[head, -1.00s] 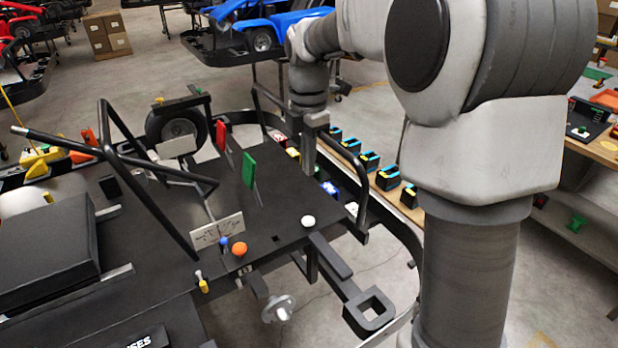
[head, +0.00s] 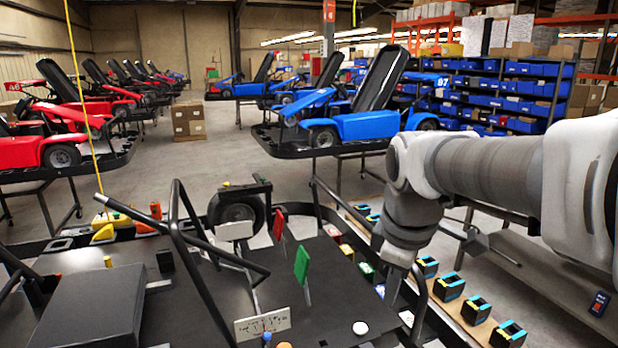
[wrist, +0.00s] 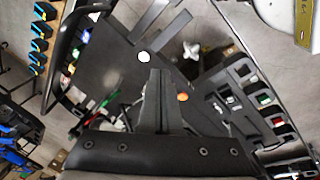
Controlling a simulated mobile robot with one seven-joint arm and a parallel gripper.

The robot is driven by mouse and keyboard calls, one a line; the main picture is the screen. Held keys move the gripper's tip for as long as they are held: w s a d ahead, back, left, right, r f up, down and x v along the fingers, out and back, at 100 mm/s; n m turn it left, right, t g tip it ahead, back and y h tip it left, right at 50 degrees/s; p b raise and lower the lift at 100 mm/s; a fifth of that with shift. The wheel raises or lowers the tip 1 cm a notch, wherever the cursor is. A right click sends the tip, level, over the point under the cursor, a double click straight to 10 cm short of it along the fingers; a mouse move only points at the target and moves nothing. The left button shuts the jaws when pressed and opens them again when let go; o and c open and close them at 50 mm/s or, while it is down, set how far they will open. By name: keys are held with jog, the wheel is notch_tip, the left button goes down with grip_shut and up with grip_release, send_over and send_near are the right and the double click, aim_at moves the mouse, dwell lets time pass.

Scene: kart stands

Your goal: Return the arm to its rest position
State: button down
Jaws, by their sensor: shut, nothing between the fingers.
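My arm (head: 470,165) reaches in from the right in the head view, its last links bent downward. My gripper (head: 392,290) hangs from it near the right edge of the black kart deck (head: 335,275), apart from the kart as far as I can tell. In the wrist view my gripper (wrist: 154,75) points up the picture with its fingers together and nothing between them. The deck also shows below it in the wrist view (wrist: 115,60), with a white ball (wrist: 144,57) and an orange ball (wrist: 183,97) near the fingers.
A green flag (head: 302,262), a red flag (head: 279,225) and a black bent tube frame (head: 185,240) rise from the kart left of my gripper. Several black-and-blue blocks (head: 449,287) line a wooden shelf to the right. A blue kart (head: 365,120) stands behind; open floor lies between.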

jog(key=s+d+f+m+t+b, duration=0.1)
jog(key=s+f+m, duration=0.3)
jog(key=s+m, duration=0.7)
jog(key=shift+s+m+t, duration=0.4)
jog(key=shift+s+t, duration=0.3)
jog(key=shift+t, duration=0.2)
